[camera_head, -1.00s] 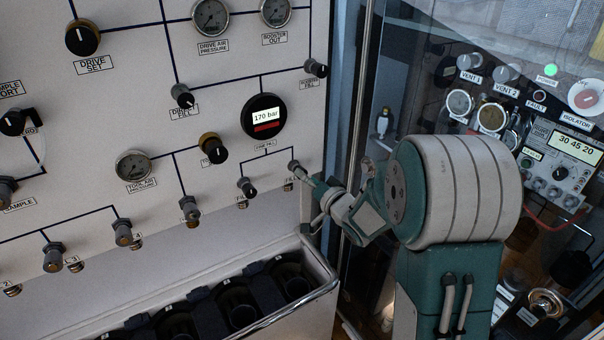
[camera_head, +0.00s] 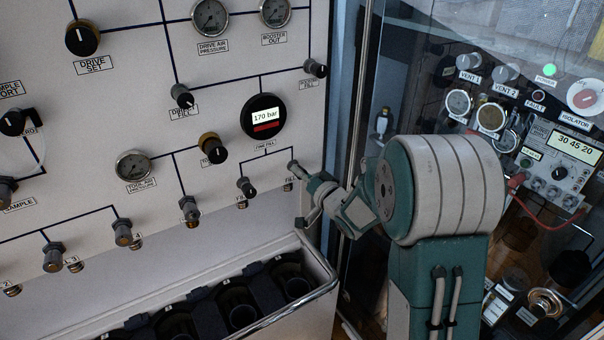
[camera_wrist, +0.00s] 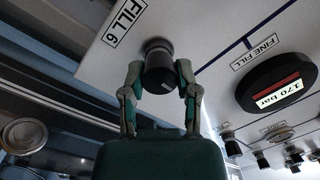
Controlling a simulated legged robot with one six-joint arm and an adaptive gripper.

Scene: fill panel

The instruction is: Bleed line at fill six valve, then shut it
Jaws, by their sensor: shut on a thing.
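The fill six valve is a dark round knob (camera_wrist: 159,68) in the wrist view, beside the label FILL 6 (camera_wrist: 124,22). My gripper (camera_wrist: 160,78) has a finger on each side of the knob and is shut on it. In the head view my gripper (camera_head: 300,170) reaches the panel from the right, at the lower right valve, and hides most of that knob. The digital gauge (camera_head: 264,117) above reads 170 bar; it also shows in the wrist view (camera_wrist: 276,84).
Another fill knob (camera_head: 246,187) sits just left of my gripper. A rack (camera_head: 322,283) with dark bottles stands below the panel. A metal post (camera_head: 357,120) and a clear pane stand to the right, with a vent panel (camera_head: 500,100) behind.

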